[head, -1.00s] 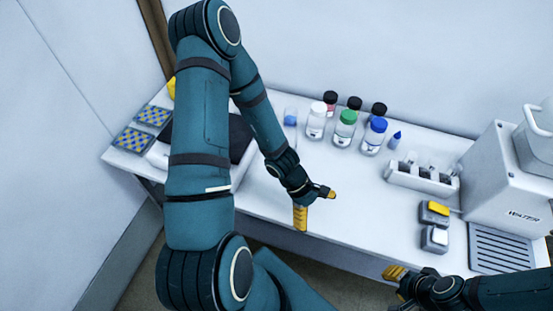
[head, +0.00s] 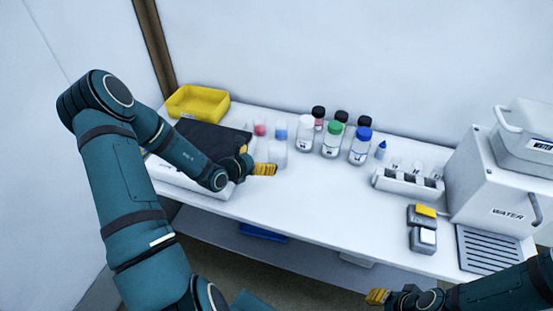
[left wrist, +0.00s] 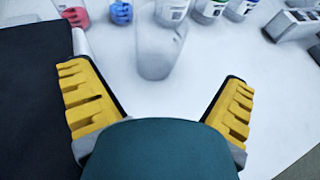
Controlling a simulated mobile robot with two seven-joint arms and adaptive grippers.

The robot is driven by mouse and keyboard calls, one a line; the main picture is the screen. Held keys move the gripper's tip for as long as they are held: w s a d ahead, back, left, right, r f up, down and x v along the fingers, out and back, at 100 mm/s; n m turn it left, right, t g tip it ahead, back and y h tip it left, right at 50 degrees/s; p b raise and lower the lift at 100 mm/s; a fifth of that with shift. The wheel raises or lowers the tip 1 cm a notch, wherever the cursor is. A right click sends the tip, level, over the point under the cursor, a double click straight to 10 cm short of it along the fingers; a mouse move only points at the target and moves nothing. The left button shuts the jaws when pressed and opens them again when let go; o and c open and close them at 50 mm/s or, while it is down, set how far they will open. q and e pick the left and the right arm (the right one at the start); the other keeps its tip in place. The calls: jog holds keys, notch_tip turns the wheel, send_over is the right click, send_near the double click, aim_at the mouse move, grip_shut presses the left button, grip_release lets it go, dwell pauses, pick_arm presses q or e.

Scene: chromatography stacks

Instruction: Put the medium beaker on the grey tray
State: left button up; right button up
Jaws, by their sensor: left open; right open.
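A clear, empty-looking beaker (head: 278,156) stands upright on the white bench. It also shows in the left wrist view (left wrist: 158,48), just ahead of and between the spread fingers; I take it as the medium beaker. My left gripper (head: 258,161) is open and empty, close to the beaker's left side in the head view; it spans the left wrist view (left wrist: 155,85). My right gripper (head: 378,296) is open at the bottom, below the bench front. A grey slatted tray (head: 489,249) lies at the right before the water machine; whether it is the grey tray is unclear.
Several capped bottles (head: 333,138) and a white rack (head: 407,181) stand to the right. A dark-topped white device (head: 207,137) and yellow bin (head: 198,102) are left. The front middle bench is clear.

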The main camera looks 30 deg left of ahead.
aim_at(271, 155)
pick_arm(q)
jog(key=x, duration=0.4)
jog(key=shift+d, duration=0.1)
jog(key=shift+r+b+x, duration=0.15)
jog(key=shift+b+x, duration=0.25)
jog(key=shift+x, duration=0.85)
jog(key=shift+r+b+x, duration=0.15)
jog(key=shift+b+x, duration=0.25)
jog(key=shift+x, duration=0.9)
jog(key=shift+w, duration=0.15)
jog(key=c, duration=1.2)
